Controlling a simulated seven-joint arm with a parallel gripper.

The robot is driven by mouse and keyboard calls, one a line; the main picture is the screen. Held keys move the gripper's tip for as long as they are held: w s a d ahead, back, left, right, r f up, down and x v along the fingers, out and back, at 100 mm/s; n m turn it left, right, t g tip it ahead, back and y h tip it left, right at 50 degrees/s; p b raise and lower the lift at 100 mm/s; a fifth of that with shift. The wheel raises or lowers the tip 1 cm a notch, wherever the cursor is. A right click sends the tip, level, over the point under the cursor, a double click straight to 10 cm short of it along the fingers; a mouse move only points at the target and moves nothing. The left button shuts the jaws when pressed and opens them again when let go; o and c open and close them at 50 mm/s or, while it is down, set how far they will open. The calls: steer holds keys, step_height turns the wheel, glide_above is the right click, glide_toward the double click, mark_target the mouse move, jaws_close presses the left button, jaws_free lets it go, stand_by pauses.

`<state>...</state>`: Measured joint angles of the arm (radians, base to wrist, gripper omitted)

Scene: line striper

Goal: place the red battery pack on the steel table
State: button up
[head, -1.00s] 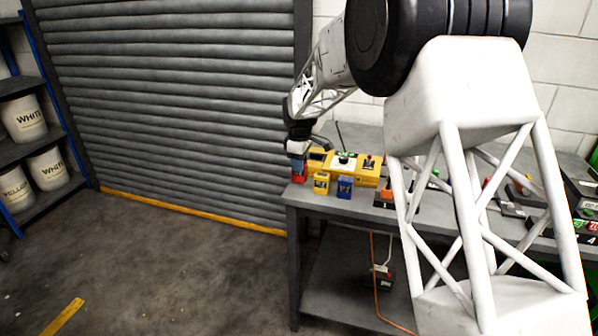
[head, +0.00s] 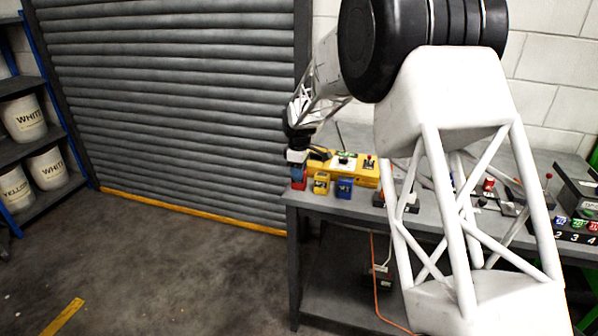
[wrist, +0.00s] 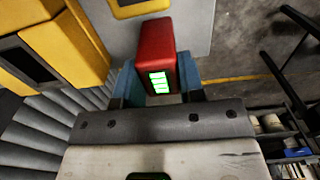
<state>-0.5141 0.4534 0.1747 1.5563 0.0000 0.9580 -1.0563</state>
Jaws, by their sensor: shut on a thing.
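The red battery pack (head: 298,184) is at the left end of the steel table (head: 318,203), left of a yellow pack. My gripper (head: 297,172) is above it, pointing down, and its blue fingers are shut on it. In the wrist view the red pack (wrist: 155,45) sits upright between the fingertips (wrist: 158,84), with a green lit display facing the camera. The grey tabletop (wrist: 196,28) shows beyond it. I cannot tell whether the pack's underside touches the table.
The table's left edge is close by, with open floor (head: 190,265) beyond. A roller shutter (head: 180,110) stands behind.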

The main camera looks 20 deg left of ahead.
steer(key=shift+f, duration=0.1)
steer(key=o, duration=0.9)
step_height(320, 180, up, 12)
steer(key=shift+r, duration=0.1)
stand_by(0.5)
steer(key=shift+d, duration=0.1)
stand_by(0.8)
